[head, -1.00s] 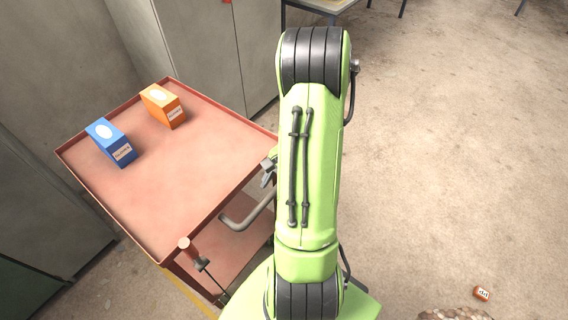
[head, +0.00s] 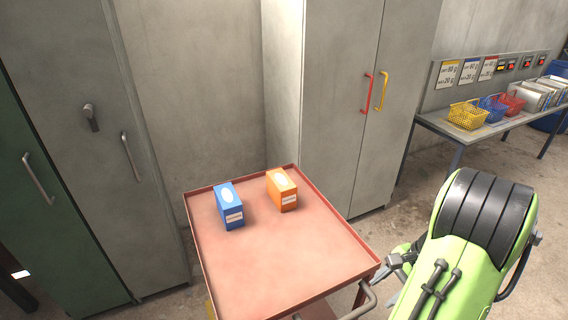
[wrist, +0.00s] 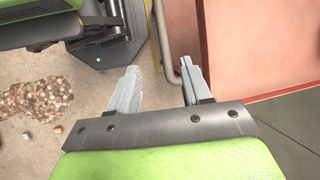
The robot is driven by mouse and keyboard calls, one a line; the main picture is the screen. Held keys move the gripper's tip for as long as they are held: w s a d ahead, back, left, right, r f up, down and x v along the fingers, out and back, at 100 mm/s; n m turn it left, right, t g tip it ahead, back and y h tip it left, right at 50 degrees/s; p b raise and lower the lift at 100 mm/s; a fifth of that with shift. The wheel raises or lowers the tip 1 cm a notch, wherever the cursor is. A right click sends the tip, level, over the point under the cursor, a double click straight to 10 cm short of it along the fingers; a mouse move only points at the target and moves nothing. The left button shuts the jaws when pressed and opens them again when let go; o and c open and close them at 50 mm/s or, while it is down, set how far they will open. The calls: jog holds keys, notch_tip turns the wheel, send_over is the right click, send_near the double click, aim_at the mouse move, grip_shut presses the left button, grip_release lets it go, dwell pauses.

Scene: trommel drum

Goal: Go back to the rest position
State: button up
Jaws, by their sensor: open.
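My green arm (head: 465,262) stands at the lower right of the head view, to the right of the red cart (head: 237,283). My gripper (wrist: 158,72) is open and empty in the wrist view, its two pale fingers apart. In the wrist view it hangs beside the cart's edge and handle, above the floor.
A blue box (head: 229,206) and an orange box (head: 282,190) stand on the cart. Grey cabinets (head: 338,100) stand behind. A bench (head: 480,128) with baskets is at the right. A brown pebbly heap (wrist: 36,98) and small bits lie on the floor in the wrist view.

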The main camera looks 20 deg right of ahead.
jog(key=w+a+r+n+h, duration=0.35)
jog(key=a+r+n, duration=0.55)
jog(key=a, duration=0.4)
jog(key=s+a+r+n+t+h, duration=0.1)
jog(key=s+a+r+n+t, duration=0.2)
jog(key=s+a+r+n, duration=0.4)
jog(key=a+n, duration=0.1)
jog(key=a, duration=0.2)
jog(key=shift+s+t, duration=0.15)
jog(key=shift+t, duration=0.15)
